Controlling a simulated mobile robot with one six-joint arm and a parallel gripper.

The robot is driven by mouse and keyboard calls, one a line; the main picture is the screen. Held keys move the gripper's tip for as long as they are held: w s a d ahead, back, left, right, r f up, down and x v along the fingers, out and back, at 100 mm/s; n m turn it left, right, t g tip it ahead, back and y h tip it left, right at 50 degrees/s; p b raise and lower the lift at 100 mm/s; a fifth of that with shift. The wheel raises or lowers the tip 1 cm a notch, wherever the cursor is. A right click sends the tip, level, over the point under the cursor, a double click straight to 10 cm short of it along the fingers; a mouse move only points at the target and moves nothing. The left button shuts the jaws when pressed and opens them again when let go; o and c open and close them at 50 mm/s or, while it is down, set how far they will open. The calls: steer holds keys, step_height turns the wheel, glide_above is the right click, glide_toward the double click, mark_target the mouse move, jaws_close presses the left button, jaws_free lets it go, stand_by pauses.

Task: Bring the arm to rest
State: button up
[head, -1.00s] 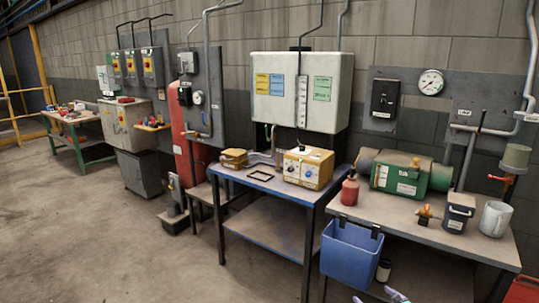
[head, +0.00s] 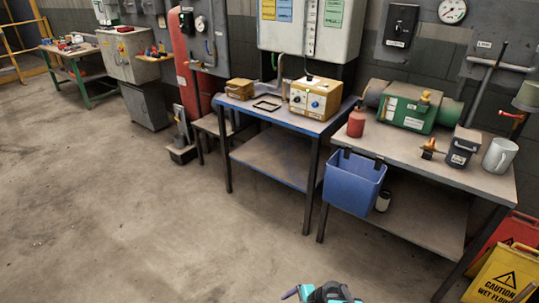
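Part of my arm (head: 330,292), teal and dark, shows at the bottom edge of the head view, right of the middle. A small purple-grey tip at its left looks like part of my gripper (head: 290,294). The rest is cut off by the frame edge, so I cannot tell whether the gripper is open or shut. Nothing held is visible. The arm shows in front of bare floor and appears clear of the benches.
A blue-topped bench (head: 284,118) and a grey bench (head: 480,178) stand ahead. A blue bin (head: 353,184) hangs from the grey bench's front. The concrete floor (head: 130,220) at left is clear.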

steer(key=s+f+n+g+h, duration=0.25)
steer(key=s+n, duration=0.35)
steer(key=s, duration=0.5)
steer(key=s+d+n+g+h, duration=0.3)
steer(key=s+d+n+g, duration=0.1)
steer(key=s+d+n, duration=0.3)
steer(key=shift+s+d+r+n, duration=0.2)
steer(key=shift+s+d+n, duration=0.15)
steer(key=shift+d+n, duration=0.55)
steer(key=shift+h, duration=0.25)
